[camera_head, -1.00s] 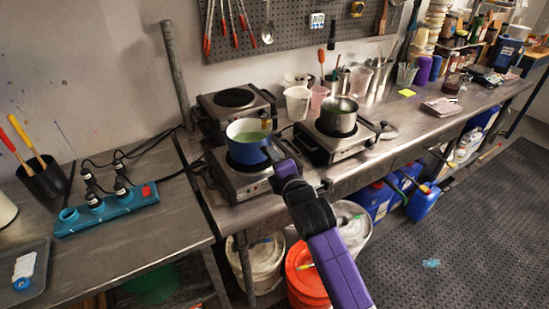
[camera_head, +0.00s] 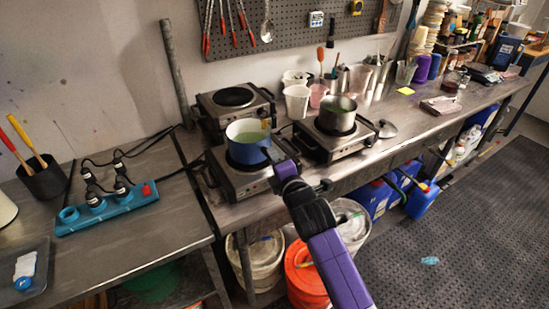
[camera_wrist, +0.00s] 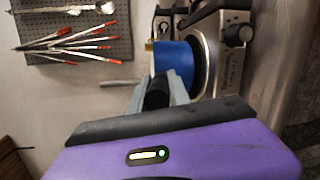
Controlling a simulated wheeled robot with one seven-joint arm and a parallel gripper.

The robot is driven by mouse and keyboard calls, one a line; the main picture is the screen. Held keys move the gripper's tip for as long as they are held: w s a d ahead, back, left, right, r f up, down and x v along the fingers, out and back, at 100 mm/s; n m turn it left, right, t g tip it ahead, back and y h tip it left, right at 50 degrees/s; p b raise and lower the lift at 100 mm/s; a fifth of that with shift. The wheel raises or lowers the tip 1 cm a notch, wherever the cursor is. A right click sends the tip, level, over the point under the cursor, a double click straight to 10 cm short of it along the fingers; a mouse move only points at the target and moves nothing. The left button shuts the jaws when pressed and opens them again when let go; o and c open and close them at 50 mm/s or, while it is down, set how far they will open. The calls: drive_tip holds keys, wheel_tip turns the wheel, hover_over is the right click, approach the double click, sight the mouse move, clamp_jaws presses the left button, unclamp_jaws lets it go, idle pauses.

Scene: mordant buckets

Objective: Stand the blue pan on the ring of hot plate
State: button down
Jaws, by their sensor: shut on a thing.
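The blue pan (camera_head: 247,145) has a pale inside with light green liquid. It is upright over the ring (camera_wrist: 201,60) of the front left hot plate (camera_head: 238,185). In the wrist view the pan's blue side (camera_wrist: 174,60) has its base close against the dark ring, roughly centred; I cannot tell whether a thin gap is left. My gripper (camera_head: 274,155) is shut on the pan's dark handle (camera_wrist: 157,92) at the pan's near right side. The pan hides most of the ring in the head view.
A second hot plate (camera_head: 234,104) behind is empty. To the right, a steel pot (camera_head: 337,114) stands on another hot plate (camera_head: 335,148). White and pink beakers (camera_head: 297,101) stand behind. A teal power strip (camera_head: 107,207) lies on the left table.

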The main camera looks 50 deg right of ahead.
idle(0.8)
drive_tip(key=c, duration=1.1)
unclamp_jaws()
drive_tip(key=shift+c, duration=0.2)
drive_tip(key=shift+f, duration=0.45)
drive_tip(key=b+v, duration=0.1)
drive_tip(key=v, duration=0.7)
drive_tip(key=shift+r, duration=0.25)
drive_tip(key=shift+w, duration=0.1)
